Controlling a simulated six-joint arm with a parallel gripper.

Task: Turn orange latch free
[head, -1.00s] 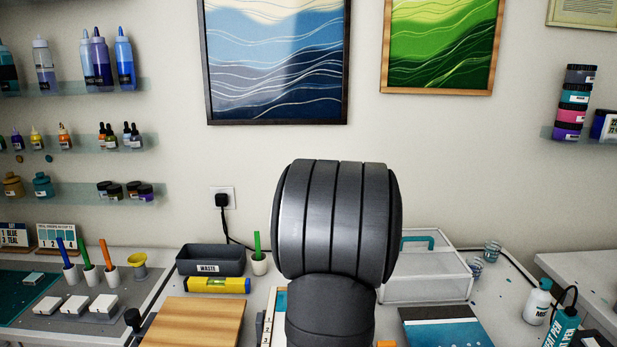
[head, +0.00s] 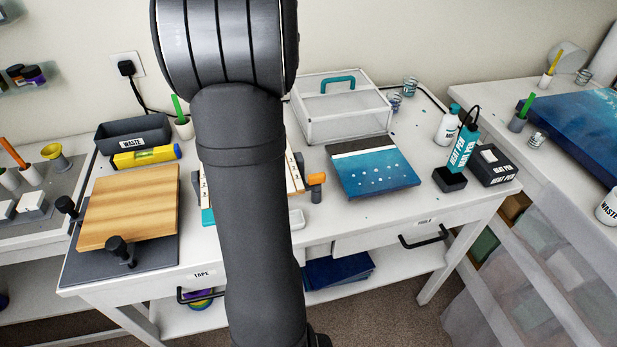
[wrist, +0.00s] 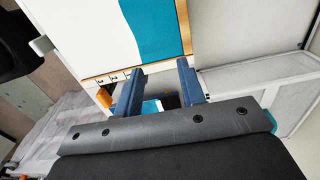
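The orange latch (head: 316,179) sits on a small dark post at the right side of a frame, which my arm mostly covers in the head view. The wrist view shows an orange piece (wrist: 104,97) just left of my left finger, probably the same latch. My gripper (wrist: 160,68) shows two blue fingers set well apart with nothing held between them. In the head view the gripper is hidden behind my arm. A white and teal panel with a wooden edge (wrist: 184,28) lies beyond the fingertips in the wrist view.
A blue panel with white dots (head: 375,168) lies right of the latch. A clear lidded box (head: 340,115) stands behind it. The heat pen (head: 463,150) and its box are further right. A wooden board (head: 130,205) on a dark base is left of my arm.

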